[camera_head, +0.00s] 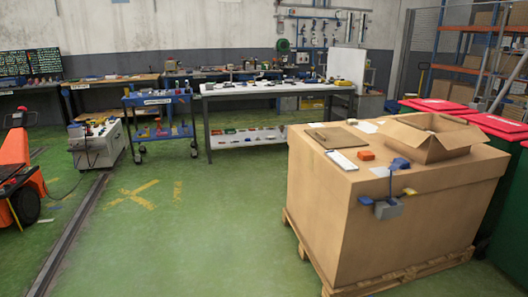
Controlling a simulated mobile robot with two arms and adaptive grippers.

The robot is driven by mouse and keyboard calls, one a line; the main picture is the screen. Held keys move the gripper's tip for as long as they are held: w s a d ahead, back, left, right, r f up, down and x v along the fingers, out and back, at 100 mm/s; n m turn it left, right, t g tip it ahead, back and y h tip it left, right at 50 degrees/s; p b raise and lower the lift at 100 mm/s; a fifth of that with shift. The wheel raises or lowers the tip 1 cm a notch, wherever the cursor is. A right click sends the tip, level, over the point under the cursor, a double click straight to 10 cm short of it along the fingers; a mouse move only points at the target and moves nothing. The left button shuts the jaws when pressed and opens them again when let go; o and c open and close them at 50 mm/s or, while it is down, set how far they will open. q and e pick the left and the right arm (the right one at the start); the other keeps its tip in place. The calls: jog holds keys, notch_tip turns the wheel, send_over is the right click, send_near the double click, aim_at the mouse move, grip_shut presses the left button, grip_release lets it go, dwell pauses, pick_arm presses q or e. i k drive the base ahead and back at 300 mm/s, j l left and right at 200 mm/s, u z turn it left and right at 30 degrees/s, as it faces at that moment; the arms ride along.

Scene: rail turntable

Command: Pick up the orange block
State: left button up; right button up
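The orange block (367,155) is a small flat piece lying on top of a large cardboard box (345,220) at the right of the head view. It lies just right of a white sheet and left of an open carton. Nothing touches it that I can see. Neither of my grippers shows in this view.
An open carton (430,148), a brown board (335,138), a white sheet (341,160) and a blue item (399,164) share the box top. A grey item (388,208) sits at its front side. The box stands on a wooden pallet (410,278). Green floor (210,230) to its left is clear.

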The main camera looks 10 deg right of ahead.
aim_at(365, 155)
jog(key=i+l+z, duration=0.1)
jog(key=i+z, duration=0.6)
jog(key=i+j+z, duration=0.1)
jog(key=z, duration=0.25)
jog(key=i+l+z, duration=0.15)
jog(key=i, duration=0.3)
jog(key=i+l+z, duration=0.15)
jog(key=i, duration=0.25)
